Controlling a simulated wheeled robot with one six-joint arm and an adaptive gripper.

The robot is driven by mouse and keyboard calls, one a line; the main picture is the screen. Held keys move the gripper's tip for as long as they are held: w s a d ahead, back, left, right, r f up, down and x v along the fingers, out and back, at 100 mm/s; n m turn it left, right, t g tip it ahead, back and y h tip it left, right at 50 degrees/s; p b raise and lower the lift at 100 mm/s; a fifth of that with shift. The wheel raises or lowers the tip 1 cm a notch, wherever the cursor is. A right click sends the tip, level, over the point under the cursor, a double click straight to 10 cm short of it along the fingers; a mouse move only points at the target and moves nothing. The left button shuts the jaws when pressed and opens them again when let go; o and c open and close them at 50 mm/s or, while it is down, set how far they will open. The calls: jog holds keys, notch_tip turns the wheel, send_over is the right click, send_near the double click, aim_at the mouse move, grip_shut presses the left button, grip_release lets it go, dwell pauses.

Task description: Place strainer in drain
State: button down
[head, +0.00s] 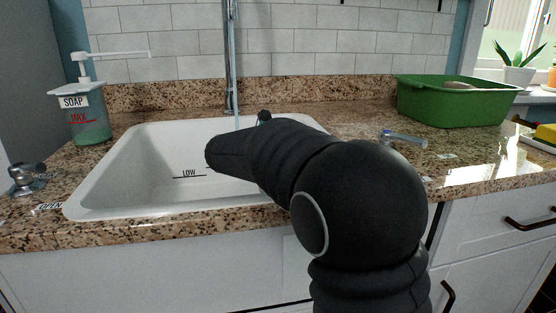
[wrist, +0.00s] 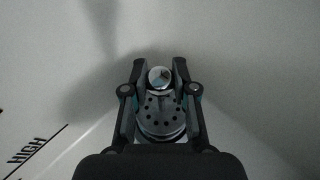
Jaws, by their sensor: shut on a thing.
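The strainer (wrist: 160,112) is a metal basket with round holes and a shiny round knob on top, seen from above in the wrist view. My gripper (wrist: 160,78) is shut on the strainer's knob, a finger on each side. White sink surface lies around and beneath it. The white sink (head: 125,185) is set in the granite counter in the head view, with my arm reaching into it from the right. My arm hides the gripper and strainer in the head view. The drain does not show in either view; I cannot tell whether the strainer touches the sink.
A soap dispenser (head: 88,118) stands left of the sink, near a metal tap handle (head: 27,178). A blue-and-metal handle (head: 402,139) is on the right counter. A green tub (head: 450,103) stands at the back right. The faucet pipe (head: 231,60) rises behind the sink.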

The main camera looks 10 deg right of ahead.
jog(key=shift+a+f, duration=0.1)
jog(key=shift+f, duration=0.65)
jog(key=shift+f, duration=0.15)
jog(key=c, duration=0.9)
grip_release()
jog(key=shift+r, duration=0.25)
jog(key=v, duration=1.2)
jog(key=shift+f, duration=0.1)
